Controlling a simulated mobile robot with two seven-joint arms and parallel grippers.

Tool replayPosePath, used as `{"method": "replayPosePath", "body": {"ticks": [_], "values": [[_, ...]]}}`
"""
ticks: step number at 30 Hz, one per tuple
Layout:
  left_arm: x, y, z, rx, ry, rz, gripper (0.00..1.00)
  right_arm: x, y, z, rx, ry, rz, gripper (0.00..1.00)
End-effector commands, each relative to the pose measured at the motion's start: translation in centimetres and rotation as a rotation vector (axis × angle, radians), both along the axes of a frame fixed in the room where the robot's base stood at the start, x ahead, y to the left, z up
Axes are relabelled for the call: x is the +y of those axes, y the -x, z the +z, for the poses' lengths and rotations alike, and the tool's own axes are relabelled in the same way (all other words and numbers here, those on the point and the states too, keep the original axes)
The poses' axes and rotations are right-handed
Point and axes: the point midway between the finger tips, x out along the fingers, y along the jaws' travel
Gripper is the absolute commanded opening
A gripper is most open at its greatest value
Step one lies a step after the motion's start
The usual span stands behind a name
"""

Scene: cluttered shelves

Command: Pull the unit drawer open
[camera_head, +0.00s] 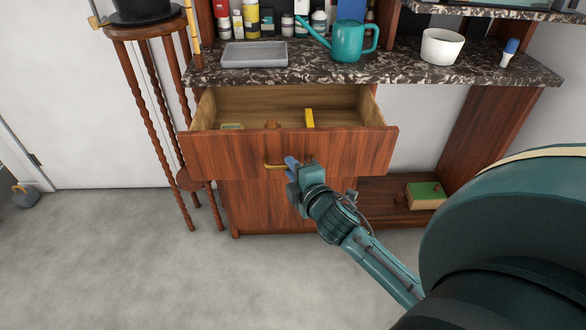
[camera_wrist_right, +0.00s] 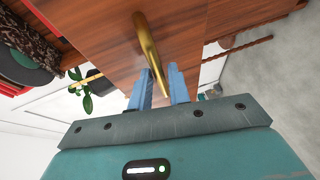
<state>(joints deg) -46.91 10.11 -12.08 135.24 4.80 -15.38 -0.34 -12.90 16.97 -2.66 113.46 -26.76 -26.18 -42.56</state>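The unit drawer (camera_head: 285,152) stands pulled well out of the wooden unit, and its inside shows from above. A brass handle (camera_head: 274,166) is on its front; it also shows in the right wrist view (camera_wrist_right: 147,40). My right gripper (camera_head: 293,168) is at the right end of the handle. In the right wrist view the two blue fingers (camera_wrist_right: 160,82) stand on either side of the handle's end, closed on it. My left gripper is not in view.
A yellow item (camera_head: 309,118) and small items lie in the drawer. The marble counter (camera_head: 400,68) above holds a grey tray (camera_head: 255,54), teal watering can (camera_head: 348,41), white bowl (camera_head: 442,46) and bottles. A wooden stand (camera_head: 150,105) is at left. Floor in front is clear.

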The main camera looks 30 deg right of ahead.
Motion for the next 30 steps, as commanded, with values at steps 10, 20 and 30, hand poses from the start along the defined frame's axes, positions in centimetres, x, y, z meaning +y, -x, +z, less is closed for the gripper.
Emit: {"method": "replayPosePath", "body": {"ticks": [10, 20, 30], "values": [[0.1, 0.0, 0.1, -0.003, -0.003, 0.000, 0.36, 0.0, 0.0, 0.0, 0.000, 0.000, 0.000, 0.32], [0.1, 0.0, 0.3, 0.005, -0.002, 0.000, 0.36, 0.5, 3.4, 0.6, 0.003, -0.001, 0.001, 0.32], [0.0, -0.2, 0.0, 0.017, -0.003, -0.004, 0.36, 1.6, 10.3, 1.8, 0.003, -0.002, 0.000, 0.32]]}}
